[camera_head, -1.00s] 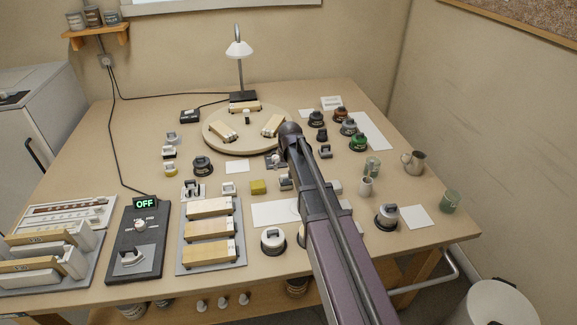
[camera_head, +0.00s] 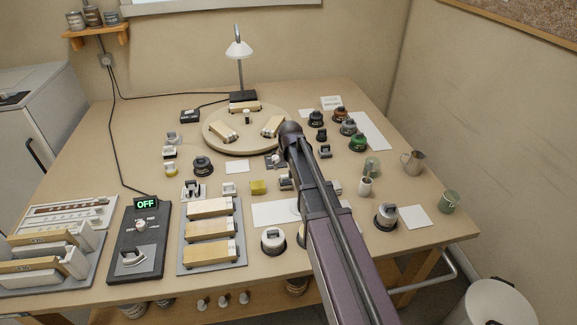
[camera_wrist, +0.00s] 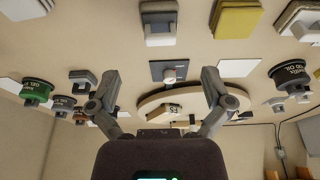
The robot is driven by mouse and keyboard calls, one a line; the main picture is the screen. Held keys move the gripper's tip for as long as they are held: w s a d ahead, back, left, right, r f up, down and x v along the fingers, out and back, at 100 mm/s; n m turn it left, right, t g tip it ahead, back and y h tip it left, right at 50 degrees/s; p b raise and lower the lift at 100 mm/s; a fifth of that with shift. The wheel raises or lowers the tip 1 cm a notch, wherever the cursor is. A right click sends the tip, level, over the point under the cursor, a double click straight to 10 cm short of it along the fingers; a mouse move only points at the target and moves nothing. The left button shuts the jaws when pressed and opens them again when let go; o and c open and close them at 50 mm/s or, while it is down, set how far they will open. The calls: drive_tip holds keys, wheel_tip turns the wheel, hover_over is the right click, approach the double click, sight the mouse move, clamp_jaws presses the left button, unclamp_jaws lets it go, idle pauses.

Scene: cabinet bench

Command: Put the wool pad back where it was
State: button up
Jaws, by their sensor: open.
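I cannot tell for sure which of the small blocks and pads is the wool pad. A yellow pad (camera_head: 258,187) lies mid-bench and shows at the top of the wrist view (camera_wrist: 237,18). A grey-topped block (camera_head: 286,181) sits to its right and also shows in the wrist view (camera_wrist: 158,25). My gripper (camera_wrist: 160,75) is open, with nothing held between its fingers. A dark square plate with a pale knob (camera_wrist: 168,72) appears between the fingers in that view. In the head view my arm hides the gripper.
A round wooden board (camera_head: 215,140) with wooden blocks stands behind. A grey tray (camera_head: 184,262) with wooden-topped blocks and a control box (camera_head: 130,262) reading OFF sit front left. A metal jug (camera_head: 414,163) stands far right.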

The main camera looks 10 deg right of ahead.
drive_tip(key=s+g, duration=0.3)
drive_tip(key=s, duration=2.2)
drive_tip(key=shift+s+d+f, duration=0.35)
drive_tip(key=shift+s+f, duration=0.05)
drive_tip(key=shift+d, duration=0.15)
